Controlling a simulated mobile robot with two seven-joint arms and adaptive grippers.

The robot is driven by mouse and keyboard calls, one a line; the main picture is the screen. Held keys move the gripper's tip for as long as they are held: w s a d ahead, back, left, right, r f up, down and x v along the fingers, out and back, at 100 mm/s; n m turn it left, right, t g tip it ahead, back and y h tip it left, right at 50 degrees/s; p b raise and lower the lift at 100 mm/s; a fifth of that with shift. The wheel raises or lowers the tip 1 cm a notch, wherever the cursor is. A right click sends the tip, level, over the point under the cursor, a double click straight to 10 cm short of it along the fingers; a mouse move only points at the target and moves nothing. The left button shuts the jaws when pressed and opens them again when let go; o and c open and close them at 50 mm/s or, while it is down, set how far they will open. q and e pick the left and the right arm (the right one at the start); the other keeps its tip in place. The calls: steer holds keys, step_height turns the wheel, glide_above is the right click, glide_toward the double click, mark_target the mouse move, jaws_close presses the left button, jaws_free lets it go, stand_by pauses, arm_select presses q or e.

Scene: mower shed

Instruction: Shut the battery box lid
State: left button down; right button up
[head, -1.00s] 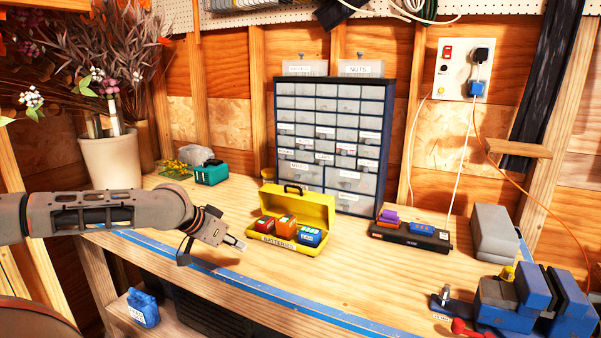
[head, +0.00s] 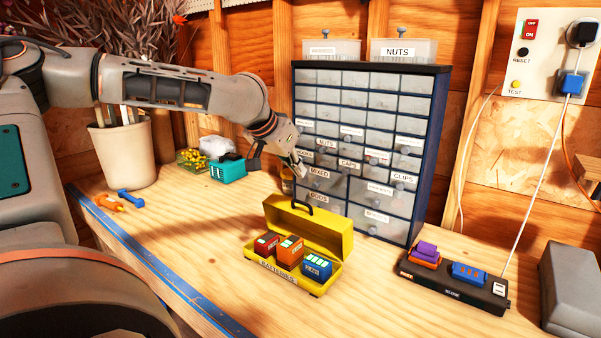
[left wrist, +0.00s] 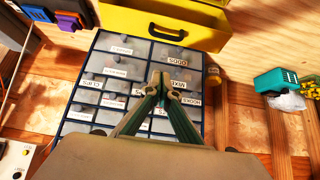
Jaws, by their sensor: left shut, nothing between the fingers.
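The yellow battery box (head: 292,278) stands on the bench with its lid (head: 315,228) swung up and open at the back. A dark handle sits on the lid's top edge. Red, orange and blue batteries (head: 290,252) sit in the box. My left gripper (head: 300,172) is shut and empty, above and behind the lid, in front of the drawer cabinet. In the left wrist view the closed fingertips (left wrist: 160,82) point towards the yellow lid (left wrist: 165,22), apart from it. My right gripper is not in view.
The drawer cabinet (head: 428,150) stands close behind the box. A black charger (head: 452,284) with batteries is to the right, a teal case (head: 228,169) to the back left. Bare bench lies left of the box.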

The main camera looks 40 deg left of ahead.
arm_select(q)
glide_above(303, 210)
steer(key=w, duration=0.3)
step_height(303, 210, down, 6)
steer(key=shift+s+a+f, duration=0.1)
steer(key=shift+f, duration=0.1)
steer(key=shift+s+f, duration=0.2)
steer(key=shift+s, duration=0.05)
steer(key=shift+s+f, duration=0.15)
steer(key=shift+s, duration=0.5)
steer(key=shift+s+f, duration=0.15)
steer(key=shift+s, duration=0.45)
steer(key=shift+s+d+f, duration=0.2)
steer(key=shift+s, duration=0.1)
